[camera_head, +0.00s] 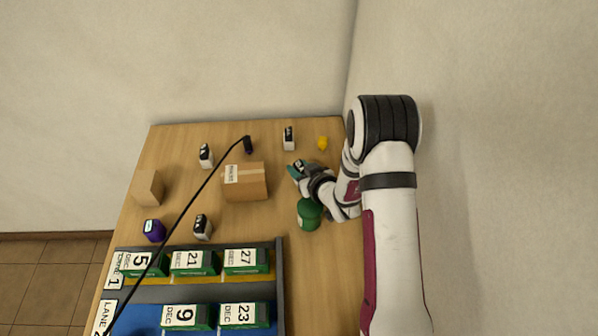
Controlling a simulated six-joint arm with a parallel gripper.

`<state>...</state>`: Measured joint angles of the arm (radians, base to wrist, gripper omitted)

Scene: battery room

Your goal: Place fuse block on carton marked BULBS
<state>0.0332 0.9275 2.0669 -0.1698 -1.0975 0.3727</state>
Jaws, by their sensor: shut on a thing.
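My gripper (305,173) is at the right of the table, pointing left, just right of a brown carton (252,188). It is shut on a small teal and dark thing (296,168), which looks to be the fuse block; the fingers partly hide it. The brown carton has a white label on its upper left, too small to read here. A gap lies between the held thing and the carton. A second, plain tan carton (148,187) stands at the left edge of the table.
A green canister (309,214) stands close below my gripper. Small black-and-white blocks (289,138), a yellow item (323,143) and a purple box (154,230) are spread about. A black cable runs from a dark plug (248,146). A rack (280,290) with dated green boxes fills the front.

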